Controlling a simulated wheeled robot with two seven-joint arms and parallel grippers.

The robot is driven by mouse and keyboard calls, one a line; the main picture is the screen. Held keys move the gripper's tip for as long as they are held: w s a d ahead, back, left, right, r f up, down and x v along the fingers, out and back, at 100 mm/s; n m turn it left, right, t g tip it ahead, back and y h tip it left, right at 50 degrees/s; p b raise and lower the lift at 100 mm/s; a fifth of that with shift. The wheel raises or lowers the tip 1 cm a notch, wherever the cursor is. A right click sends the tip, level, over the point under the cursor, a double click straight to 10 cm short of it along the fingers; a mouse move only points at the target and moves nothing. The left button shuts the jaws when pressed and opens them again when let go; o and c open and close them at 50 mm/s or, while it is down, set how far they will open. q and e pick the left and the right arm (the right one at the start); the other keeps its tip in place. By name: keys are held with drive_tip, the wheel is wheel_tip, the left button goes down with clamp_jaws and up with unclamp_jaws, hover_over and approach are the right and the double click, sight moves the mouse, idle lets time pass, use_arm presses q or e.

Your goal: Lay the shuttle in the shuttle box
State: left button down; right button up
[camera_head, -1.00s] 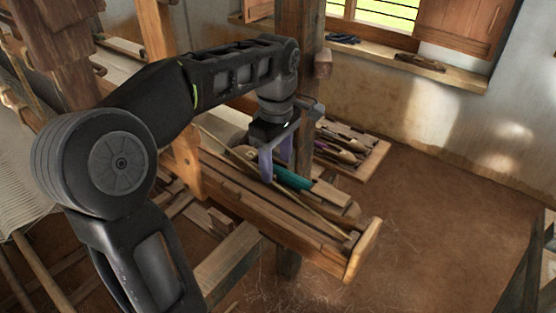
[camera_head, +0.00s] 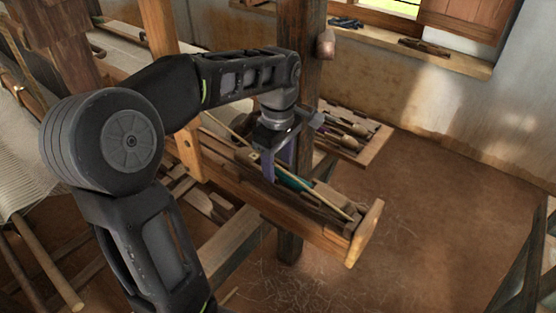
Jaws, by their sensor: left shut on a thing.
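The shuttle (camera_head: 293,182), wooden with a teal winding, is between the fingers of my left gripper (camera_head: 279,178). The gripper points down and is shut on it, hiding its left part. The shuttle box (camera_head: 365,233) is the long wooden trough at the right end of the loom's beam, with a raised end board. The shuttle lies roughly along the trough, over or inside its channel. I cannot tell whether it touches the floor of the box. My right gripper is not in view.
A wooden post (camera_head: 290,215) stands close behind the box. A tray (camera_head: 372,152) with several spindle-like tools lies beyond it. A window sill (camera_head: 460,66) with small tools runs along the back wall. The earthen floor (camera_head: 440,230) at the right is clear.

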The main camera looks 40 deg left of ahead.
use_arm(q)
drive_tip(key=shift+f+b, duration=0.6)
drive_tip(key=shift+f, duration=0.5)
drive_tip(key=c, duration=0.5)
unclamp_jaws()
drive_tip(key=shift+r+p, duration=1.25)
drive_tip(key=shift+r, duration=0.45)
wheel_tip(320, 180, up, 2)
drive_tip(key=shift+r+p, duration=0.1)
drive_tip(key=shift+p, duration=0.3)
drive_tip(key=shift+r, duration=1.25)
